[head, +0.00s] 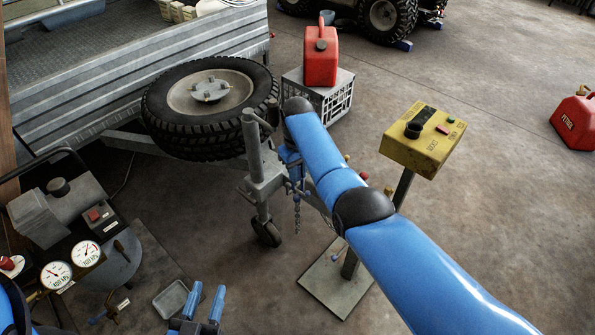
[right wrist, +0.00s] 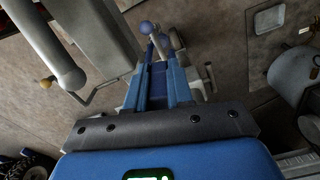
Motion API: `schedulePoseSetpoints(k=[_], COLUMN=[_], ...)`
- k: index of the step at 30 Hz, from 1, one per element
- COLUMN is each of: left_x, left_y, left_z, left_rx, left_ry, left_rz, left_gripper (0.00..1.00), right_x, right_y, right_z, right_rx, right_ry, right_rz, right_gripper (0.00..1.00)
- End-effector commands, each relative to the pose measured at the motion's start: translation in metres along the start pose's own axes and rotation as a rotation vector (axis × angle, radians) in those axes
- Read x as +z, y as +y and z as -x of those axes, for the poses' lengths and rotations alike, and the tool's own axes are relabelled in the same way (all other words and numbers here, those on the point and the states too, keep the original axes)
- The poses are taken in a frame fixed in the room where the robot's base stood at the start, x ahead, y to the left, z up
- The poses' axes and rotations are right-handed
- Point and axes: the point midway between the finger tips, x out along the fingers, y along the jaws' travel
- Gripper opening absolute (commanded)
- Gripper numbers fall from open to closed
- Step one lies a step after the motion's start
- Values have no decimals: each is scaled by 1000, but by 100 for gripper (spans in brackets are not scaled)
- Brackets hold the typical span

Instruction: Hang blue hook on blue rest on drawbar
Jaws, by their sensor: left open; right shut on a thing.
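My right gripper (head: 292,165) is at the drawbar (head: 268,185), beside its upright jockey post (head: 252,145). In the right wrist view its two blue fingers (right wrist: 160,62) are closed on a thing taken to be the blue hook. Just past the fingertips a pale curved piece (right wrist: 156,38) and a blue ball (right wrist: 146,27) show. I cannot tell which belongs to the hook and which to the blue rest, or whether they touch. A short chain (head: 297,212) hangs below the gripper. My left gripper (head: 200,308) is open and empty at the bottom.
A spare wheel (head: 210,95) lies behind the post. A yellow control pedestal (head: 423,140) stands right of my right arm. A compressor with gauges (head: 75,225) is at left. A red can on a crate (head: 320,65) stands behind.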

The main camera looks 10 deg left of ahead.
Motion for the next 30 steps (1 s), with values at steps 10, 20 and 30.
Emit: schedulePoseSetpoints(k=[10,20,30], left_x=[-2,2,8], left_y=[0,0,0], left_z=[0,0,0], left_rx=[0,0,0], left_ry=[0,0,0], left_rz=[0,0,0], left_gripper=[43,43,43], right_x=[0,0,0], right_y=[0,0,0], right_z=[0,-4,-11], right_rx=[0,0,0], right_ry=[1,1,1], right_rz=[0,0,0], right_gripper=[0,0,0])
